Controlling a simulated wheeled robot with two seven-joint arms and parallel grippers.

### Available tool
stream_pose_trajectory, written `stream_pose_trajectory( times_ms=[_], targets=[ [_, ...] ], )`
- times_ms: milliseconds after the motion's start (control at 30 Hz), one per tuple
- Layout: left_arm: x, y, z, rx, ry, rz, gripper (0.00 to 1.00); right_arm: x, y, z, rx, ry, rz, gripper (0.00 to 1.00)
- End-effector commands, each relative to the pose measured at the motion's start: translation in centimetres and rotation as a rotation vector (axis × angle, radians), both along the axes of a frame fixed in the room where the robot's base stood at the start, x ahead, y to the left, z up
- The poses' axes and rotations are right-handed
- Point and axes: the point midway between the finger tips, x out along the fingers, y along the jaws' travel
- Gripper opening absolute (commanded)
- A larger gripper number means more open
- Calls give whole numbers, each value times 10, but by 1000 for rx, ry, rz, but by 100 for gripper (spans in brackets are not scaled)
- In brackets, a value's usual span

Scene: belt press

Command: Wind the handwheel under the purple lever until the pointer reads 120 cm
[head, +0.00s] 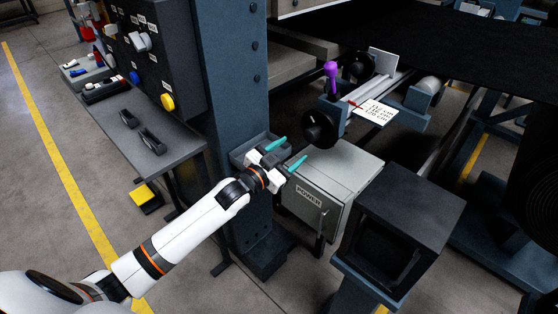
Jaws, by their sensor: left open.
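The black handwheel (320,130) sits on a dark blue bracket, right of the big blue column. The purple lever (331,74) stands upright above it. A white scale plate (376,112) with printed cm lines lies to the right, and the red pointer (354,104) is at its left edge; the reading is too small to be sure of. My left gripper (291,153) has teal fingers, apart and empty. It is below and left of the handwheel, not touching it. My right gripper is not in view.
A grey power cabinet (322,190) stands below the handwheel. The blue column (232,80) rises behind my left wrist. A dark open-fronted box (405,215) stands at the right. A control panel (155,60) and grey side table (150,145) are at the left.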

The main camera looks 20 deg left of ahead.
Motion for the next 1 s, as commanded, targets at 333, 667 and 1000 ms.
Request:
stream_pose_trajectory(
  times_ms=[333, 667, 1000],
  targets=[
    [-39, 13, -1, 0, 2, 1, 59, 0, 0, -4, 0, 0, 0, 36],
    [-40, 13, 0, -1, 1, 0, 59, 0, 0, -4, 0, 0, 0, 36],
    [-38, 26, -46, 2, 86, 48, 59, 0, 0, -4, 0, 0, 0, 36]
  ],
)
